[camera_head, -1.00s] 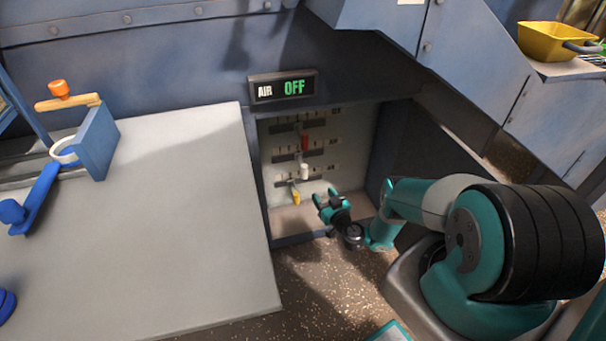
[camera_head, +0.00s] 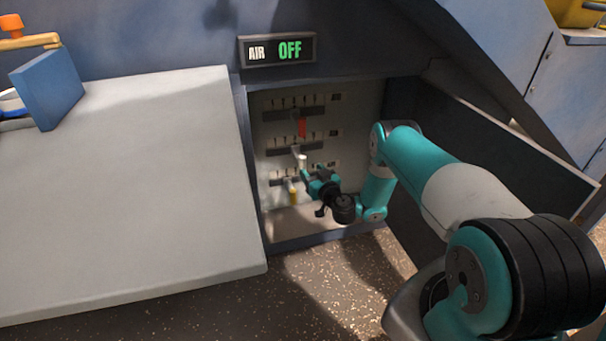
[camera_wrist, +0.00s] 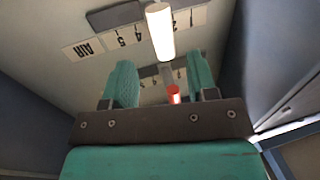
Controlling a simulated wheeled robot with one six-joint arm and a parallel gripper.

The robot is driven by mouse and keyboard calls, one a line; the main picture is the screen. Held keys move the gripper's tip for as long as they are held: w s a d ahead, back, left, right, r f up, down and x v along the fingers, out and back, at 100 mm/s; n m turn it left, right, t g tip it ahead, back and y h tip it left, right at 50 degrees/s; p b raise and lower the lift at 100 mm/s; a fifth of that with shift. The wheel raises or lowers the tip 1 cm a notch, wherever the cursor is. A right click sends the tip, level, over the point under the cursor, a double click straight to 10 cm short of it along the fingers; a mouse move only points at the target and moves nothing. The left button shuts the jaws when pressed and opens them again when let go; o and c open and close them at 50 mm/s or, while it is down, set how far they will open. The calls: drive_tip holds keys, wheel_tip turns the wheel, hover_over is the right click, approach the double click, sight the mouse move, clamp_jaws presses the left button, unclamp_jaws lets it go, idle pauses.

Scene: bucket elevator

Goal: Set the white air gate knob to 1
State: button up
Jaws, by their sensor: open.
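The white knob (camera_head: 301,160) sits on the middle slot of the panel inside the open cabinet, below the red knob (camera_head: 302,129) and above the yellow knob (camera_head: 293,194). My gripper (camera_head: 310,172) is open, just below and right of the white knob in the head view. In the wrist view the white knob (camera_wrist: 160,32) stands close, above and between the two teal fingers (camera_wrist: 163,80), and the gap between them is empty. The red knob (camera_wrist: 174,94) shows behind. The scale beside the white knob bears numbers and an AIR label; its setting is hard to read.
A display (camera_head: 278,50) above the cabinet reads AIR OFF. The cabinet's open door (camera_head: 505,140) stands at the right, near my arm. A grey sloped surface (camera_head: 130,200) fills the left. The cabinet walls leave little room around the gripper.

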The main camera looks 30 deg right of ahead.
sight(304, 164)
drive_tip(key=shift+w+a+f+b, duration=0.15)
drive_tip(key=shift+w+f+b, duration=0.15)
drive_tip(key=shift+b, duration=2.4)
drive_tip(key=shift+w+d+r+b, duration=0.1)
drive_tip(key=shift+w+r+b, duration=0.05)
drive_tip(key=shift+w, duration=0.8)
drive_tip(key=shift+w+d+r+b, duration=0.1)
drive_tip(key=shift+w, duration=0.9)
drive_tip(key=shift+w+d+r+b, duration=0.1)
drive_tip(key=shift+w+r+b, duration=0.05)
drive_tip(key=shift+w, duration=0.8)
